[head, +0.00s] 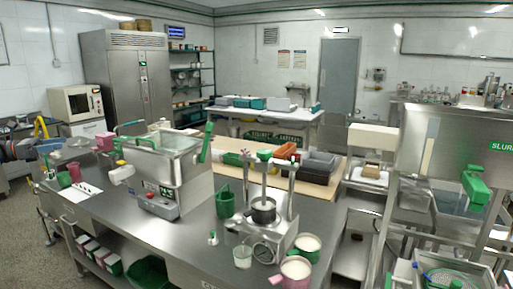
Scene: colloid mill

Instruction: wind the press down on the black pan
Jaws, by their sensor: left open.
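The press (264,205) stands on the steel bench, with two upright posts, a central screw and a green knob (264,155) at its top. The black pan (263,211) sits between the posts, under the screw. The gap between the press plate and the pan is too small to judge. A round dial gauge (264,251) is on the front of the press base. My left gripper seems to show small at the left end of the bench (45,228), open and far from the press; its details are hard to make out. My right gripper is not in view.
A green container (225,204) stands left of the press. A clear glass (242,256), a pink mug (294,270) and a green mug (307,247) crowd its front. A large steel machine (165,175) stands further left. Orange and grey bins (316,167) lie behind.

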